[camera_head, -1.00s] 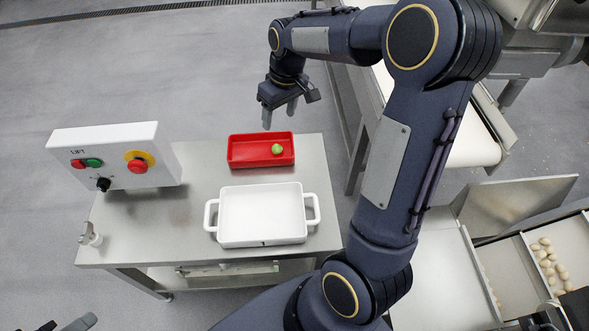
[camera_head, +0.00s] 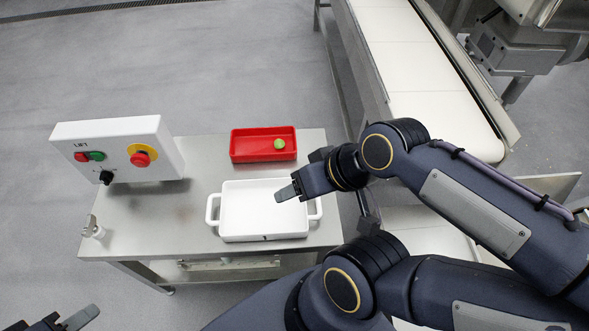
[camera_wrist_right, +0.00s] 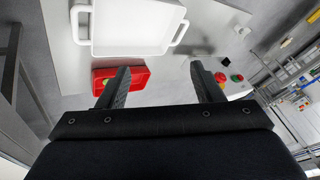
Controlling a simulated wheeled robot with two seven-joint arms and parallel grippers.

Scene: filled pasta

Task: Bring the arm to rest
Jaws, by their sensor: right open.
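My right arm comes in from the right in the head view. Its gripper (camera_head: 287,193) hangs above the right part of the white two-handled dish (camera_head: 245,212), apart from other things. In the right wrist view the two fingers of my right gripper (camera_wrist_right: 160,88) stand wide apart with nothing between them. The white dish (camera_wrist_right: 132,50) shows beyond them, near the top. The red tray (camera_head: 240,147) holds a green round piece (camera_head: 279,144). The tray (camera_wrist_right: 143,78) is partly behind a finger in the wrist view. My left gripper (camera_head: 75,320) shows only partly at the bottom left corner.
The steel table (camera_head: 150,220) carries the dish, the red tray and a white control box (camera_head: 115,150) with buttons. A white conveyor (camera_head: 400,60) runs behind my right arm. The floor left of the table is clear.

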